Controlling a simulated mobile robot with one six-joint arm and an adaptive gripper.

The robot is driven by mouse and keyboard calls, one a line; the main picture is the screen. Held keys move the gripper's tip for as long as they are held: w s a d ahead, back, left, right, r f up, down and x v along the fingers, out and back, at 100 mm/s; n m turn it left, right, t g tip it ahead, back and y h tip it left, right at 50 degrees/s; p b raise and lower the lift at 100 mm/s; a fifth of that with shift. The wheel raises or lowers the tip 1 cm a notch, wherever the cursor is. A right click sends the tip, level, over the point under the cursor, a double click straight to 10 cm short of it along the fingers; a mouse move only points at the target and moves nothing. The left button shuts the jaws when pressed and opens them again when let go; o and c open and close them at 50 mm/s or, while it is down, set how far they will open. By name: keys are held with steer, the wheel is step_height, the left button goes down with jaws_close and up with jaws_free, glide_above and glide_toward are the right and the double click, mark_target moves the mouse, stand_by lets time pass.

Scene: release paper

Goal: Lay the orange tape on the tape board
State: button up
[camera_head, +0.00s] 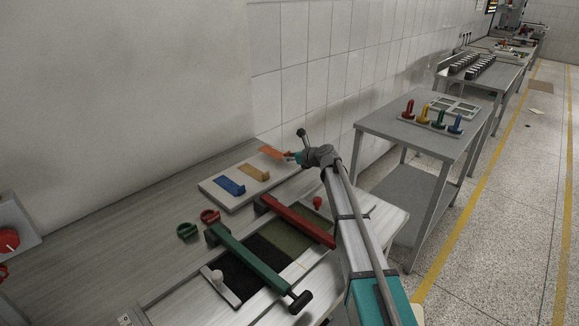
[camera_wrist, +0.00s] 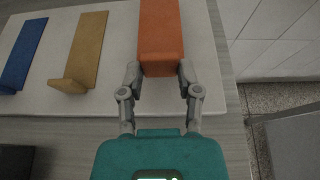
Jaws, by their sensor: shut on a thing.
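My gripper (camera_wrist: 160,74) is shut on the near end of the orange tape (camera_wrist: 161,35), one finger on each side. The tape is a flat strip with a thicker near end. It lies over the right part of the pale tape board (camera_wrist: 117,62), roughly parallel to the other strips. I cannot tell whether it touches the board. In the head view, the orange tape (camera_head: 272,152) is at the board's far right end, with my gripper (camera_head: 290,155) at its right side. A blue tape (camera_wrist: 24,50) and a yellow tape (camera_wrist: 82,50) lie on the board to the left.
The board (camera_head: 208,192) rests on a grey table against the wall. Nearer are a red-handled bar (camera_head: 297,222), a green bar (camera_head: 250,262), a red ring (camera_head: 210,216) and a green ring (camera_head: 187,230). A second table (camera_head: 390,125) with coloured pegs stands to the right.

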mark_target(290, 168)
steer(key=shift+w+f+b, duration=0.2)
steer(key=shift+f+b, duration=1.25)
steer(key=shift+f, duration=0.25)
steer(key=shift+f, duration=0.1)
steer(key=o, duration=0.7)
steer(key=shift+o, duration=0.2)
steer(key=shift+s+d+r, duration=0.1)
steer(key=shift+r, duration=0.15)
steer(key=p+v, duration=0.4)
steer(key=v, duration=0.7)
steer(key=shift+s+d+r+p, duration=0.1)
steer(key=shift+s+d+p, duration=0.1)
steer(key=shift+d+p, duration=0.15)
